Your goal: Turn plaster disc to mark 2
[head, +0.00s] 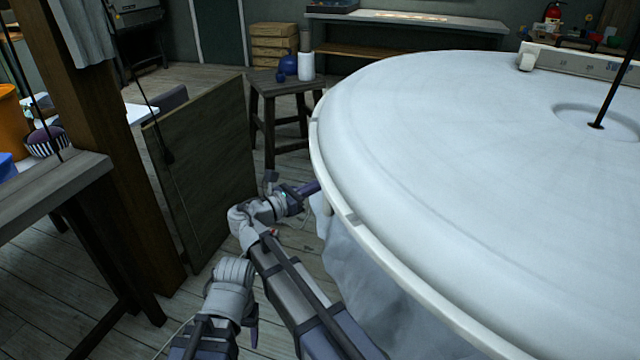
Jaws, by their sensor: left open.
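The plaster disc (450,150) is large, round and white, and fills the right half of the head view. Its right part is cut off by the picture edge. A pale rim (345,215) runs round its edge, with small notches or breaks in it. A shallow round hollow (570,118) lies towards the right, with a thin dark rod rising from it. My left gripper (292,187) is open beside the disc's left edge, one finger close to the rim. I cannot tell whether it touches. I cannot make out mark 2.
A pale bar with small markings (575,64) lies across the disc's far side. A wooden stool (285,88) with a blue vase stands behind the gripper. A board (205,165) leans beside a wooden post (110,130). A table (50,190) is at left. Plank floor between is clear.

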